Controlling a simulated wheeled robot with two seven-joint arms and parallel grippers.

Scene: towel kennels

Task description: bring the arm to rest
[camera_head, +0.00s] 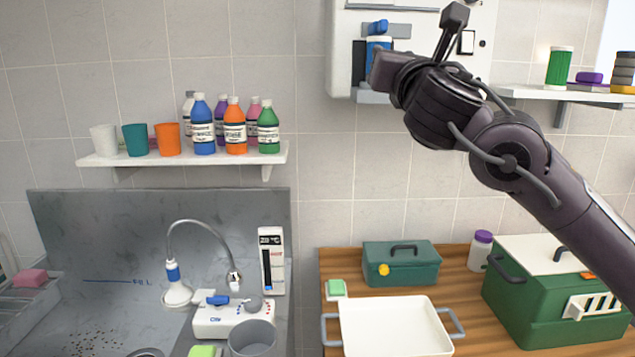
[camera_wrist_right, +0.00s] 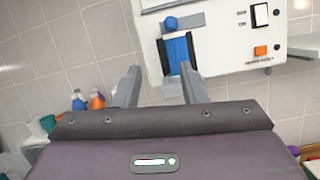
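My right arm (camera_head: 508,160) reaches in from the right, raised in front of the wall beside a white wall box (camera_head: 350,25). In the right wrist view, my right gripper (camera_wrist_right: 160,72) is open, its two grey fingers apart with nothing held between them. A blue part (camera_wrist_right: 178,50) on the white box (camera_wrist_right: 225,40) is ahead of the fingers, close to the right one; I cannot tell whether they touch. In the head view this blue part (camera_head: 378,43) is just above the dark end of my arm, and the fingertips are hidden. My left gripper is out of view.
A wall shelf (camera_head: 185,158) with bottles and cups is at left, above a metal sink with a shower hose. On the wooden counter (camera_head: 460,262) are a white tray (camera_head: 395,325), a teal toolbox (camera_head: 400,265) and a green case (camera_head: 540,310). Another shelf (camera_head: 520,93) is behind my arm.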

